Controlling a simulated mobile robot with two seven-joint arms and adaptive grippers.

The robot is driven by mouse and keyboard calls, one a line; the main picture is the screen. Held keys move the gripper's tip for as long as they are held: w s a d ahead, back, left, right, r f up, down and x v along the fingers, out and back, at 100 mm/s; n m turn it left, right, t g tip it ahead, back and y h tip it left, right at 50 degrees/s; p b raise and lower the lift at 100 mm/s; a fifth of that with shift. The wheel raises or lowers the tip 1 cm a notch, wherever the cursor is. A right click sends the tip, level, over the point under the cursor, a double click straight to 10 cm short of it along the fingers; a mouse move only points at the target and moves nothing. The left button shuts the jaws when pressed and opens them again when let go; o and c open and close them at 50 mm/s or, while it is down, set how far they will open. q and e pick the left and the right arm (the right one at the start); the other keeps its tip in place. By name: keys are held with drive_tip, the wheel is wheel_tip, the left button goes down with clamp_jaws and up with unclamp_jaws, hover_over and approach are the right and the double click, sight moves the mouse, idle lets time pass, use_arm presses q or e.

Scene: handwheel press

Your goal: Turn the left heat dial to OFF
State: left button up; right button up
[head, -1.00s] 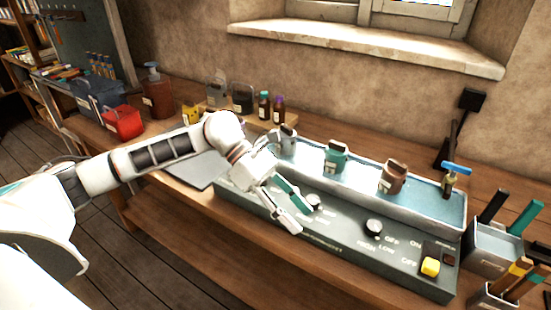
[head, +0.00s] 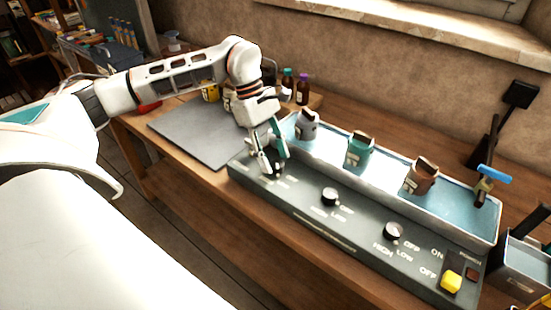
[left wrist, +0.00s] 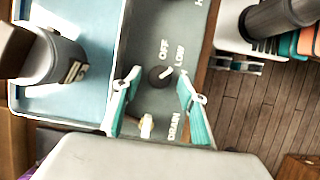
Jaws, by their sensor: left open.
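The left heat dial (head: 330,197) is a small black knob with a pale top on the dark green control panel (head: 325,233). In the left wrist view the dial (left wrist: 160,76) shows beyond and between my fingers, with OFF and LOW printed beside it. Its pale mark appears to point towards LOW. My left gripper (head: 268,168) is open, over the panel's left end and left of the dial, not touching it. Its teal-padded fingers (left wrist: 165,88) also show in the left wrist view. A small pale drain fitting (left wrist: 147,125) lies between them. My right gripper is not in view.
A second dial (head: 394,231) and a yellow switch (head: 452,281) sit further right on the panel. Behind is a water trough (head: 385,192) with a grey, a teal (head: 360,150) and a brown container (head: 421,175). A grey mat (head: 200,130) lies left of the panel.

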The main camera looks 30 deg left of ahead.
use_arm(q)
drive_tip(key=shift+d+f, duration=0.25)
drive_tip(key=shift+f, duration=0.35)
drive_tip(key=c, duration=1.1)
drive_tip(key=shift+n, duration=0.4)
drive_tip(key=n, duration=0.1)
drive_tip(key=n+t, duration=0.1)
drive_tip(key=n, duration=0.1)
drive_tip(key=shift+s+f+t+b, duration=0.1)
drive_tip(key=shift+s+t+b, duration=0.05)
drive_tip(key=shift+t+b, duration=0.2)
drive_tip(key=shift+s+n+t+y+b, duration=0.1)
drive_tip(key=shift+n+t+y+b, duration=0.3)
drive_tip(key=shift+n, duration=0.9)
drive_tip(key=shift+n+t+y+b, duration=0.25)
drive_tip(key=shift+n+t, duration=0.2)
drive_tip(key=shift+n, duration=0.85)
